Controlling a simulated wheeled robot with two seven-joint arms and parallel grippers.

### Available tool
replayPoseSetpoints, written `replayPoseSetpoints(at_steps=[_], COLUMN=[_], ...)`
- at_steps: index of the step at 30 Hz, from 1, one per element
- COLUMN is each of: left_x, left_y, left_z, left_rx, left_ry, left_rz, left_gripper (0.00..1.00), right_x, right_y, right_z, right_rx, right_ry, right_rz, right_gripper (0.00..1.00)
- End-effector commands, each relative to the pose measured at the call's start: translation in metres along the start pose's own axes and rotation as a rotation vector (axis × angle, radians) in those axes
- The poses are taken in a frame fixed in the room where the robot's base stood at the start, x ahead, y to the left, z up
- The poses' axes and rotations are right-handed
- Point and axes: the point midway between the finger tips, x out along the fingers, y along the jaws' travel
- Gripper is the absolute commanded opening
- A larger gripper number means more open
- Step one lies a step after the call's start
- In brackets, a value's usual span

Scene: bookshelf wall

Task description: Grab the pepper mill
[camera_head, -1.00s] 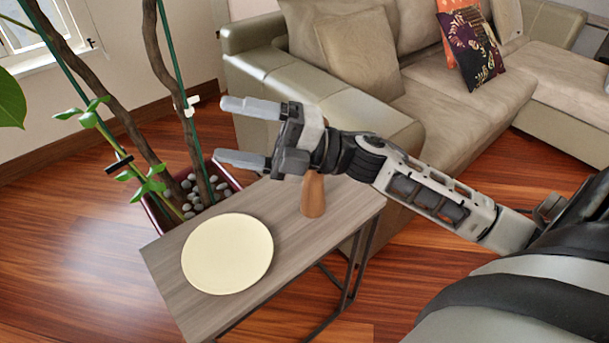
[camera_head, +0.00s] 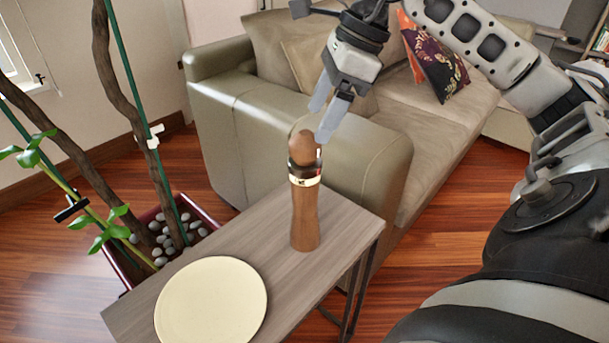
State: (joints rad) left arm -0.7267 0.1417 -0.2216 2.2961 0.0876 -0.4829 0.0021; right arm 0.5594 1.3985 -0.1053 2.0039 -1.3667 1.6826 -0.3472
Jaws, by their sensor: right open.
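The pepper mill (camera_head: 305,215) is brown wood with a dark and gold band below its rounded top. It stands upright on the small grey-brown wooden table (camera_head: 255,235), near its far right end. My right gripper (camera_head: 321,122) comes down from above, just over and to the right of the mill's top. Its fingers are apart and nothing is between them. The nearer fingertip appears beside the mill's top; I cannot tell if it touches. My left gripper is not in view.
A round cream plate (camera_head: 211,303) lies on the table, left of and nearer than the mill. A beige sofa (camera_head: 290,140) stands right behind the table. A potted plant (camera_head: 170,235) with pebbles and thin trunks is at the left.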

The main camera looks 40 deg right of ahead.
Motion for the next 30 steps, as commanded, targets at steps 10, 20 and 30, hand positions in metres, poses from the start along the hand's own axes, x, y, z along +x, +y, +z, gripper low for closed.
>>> replayPoseSetpoints(at_steps=[10,20,30], left_x=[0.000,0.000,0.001], left_y=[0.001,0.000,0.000], left_z=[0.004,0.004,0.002], left_rx=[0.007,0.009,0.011], left_ry=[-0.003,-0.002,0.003], left_rz=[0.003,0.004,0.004], left_gripper=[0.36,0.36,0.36], right_x=[0.036,0.080,0.083], right_y=[0.000,-0.005,-0.005], right_z=[0.001,0.002,0.002], right_rx=[0.001,0.001,0.001], right_ry=[-0.001,-0.001,-0.001], right_rz=[0.003,0.003,0.001], right_gripper=[0.74,0.74,0.60])
